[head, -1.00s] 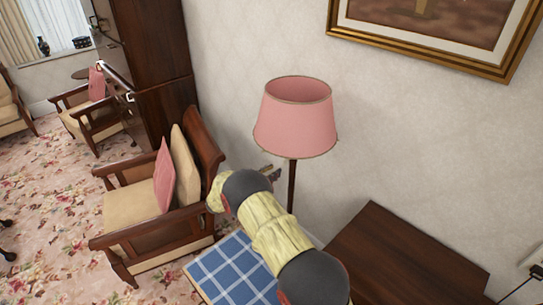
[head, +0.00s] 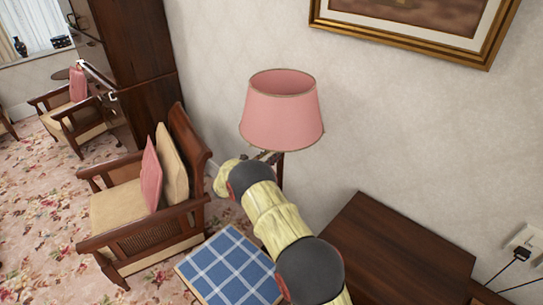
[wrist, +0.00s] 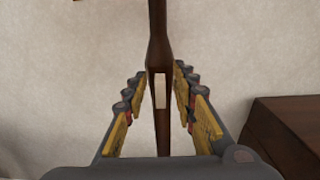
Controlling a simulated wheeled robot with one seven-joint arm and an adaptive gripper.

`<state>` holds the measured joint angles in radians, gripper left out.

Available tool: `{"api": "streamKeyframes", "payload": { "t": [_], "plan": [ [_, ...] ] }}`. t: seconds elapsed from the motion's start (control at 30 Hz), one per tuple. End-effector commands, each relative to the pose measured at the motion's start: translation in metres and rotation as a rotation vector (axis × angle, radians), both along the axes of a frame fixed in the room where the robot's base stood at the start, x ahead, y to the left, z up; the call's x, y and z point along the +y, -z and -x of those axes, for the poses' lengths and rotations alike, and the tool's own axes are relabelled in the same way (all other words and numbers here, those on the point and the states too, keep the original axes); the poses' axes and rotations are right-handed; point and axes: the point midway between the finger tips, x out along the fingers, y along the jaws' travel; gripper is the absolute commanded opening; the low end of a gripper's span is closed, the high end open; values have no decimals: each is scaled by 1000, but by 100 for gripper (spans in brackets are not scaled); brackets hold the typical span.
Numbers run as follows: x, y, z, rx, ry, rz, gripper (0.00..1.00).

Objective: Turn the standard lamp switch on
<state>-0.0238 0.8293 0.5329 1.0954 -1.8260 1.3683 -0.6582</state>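The standard lamp has a pink shade (head: 282,112) and a dark wooden pole (head: 280,180) near the wall. My gripper (head: 268,157) is just under the shade, at the pole. In the wrist view the pole (wrist: 159,45) runs upright between the two spread fingers of my gripper (wrist: 159,75), with gaps on both sides. The gripper is open and holds nothing. A pale upright rectangle (wrist: 160,92) shows in the wider part of the pole; I cannot tell whether it is a slot or a switch.
A wooden armchair (head: 150,245) with cushions stands left of the lamp. A blue checked top (head: 228,265) lies below my arm. A dark wooden cabinet (head: 395,245) stands to the right by the wall. A framed picture (head: 400,35) hangs above. Floral carpet is open at left.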

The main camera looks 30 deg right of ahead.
Motion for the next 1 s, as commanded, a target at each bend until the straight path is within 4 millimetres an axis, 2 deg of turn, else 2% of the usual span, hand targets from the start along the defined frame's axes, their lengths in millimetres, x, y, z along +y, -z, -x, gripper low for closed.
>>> {"api": "streamKeyframes", "payload": {
  "t": [0.13,0.6,1.0],
  "plan": [
    [0,0,0,0,0,0,26],
    [1,0,0,0,0,0,0],
    [1,0,0,-3,0,-1,0]
  ]
}}
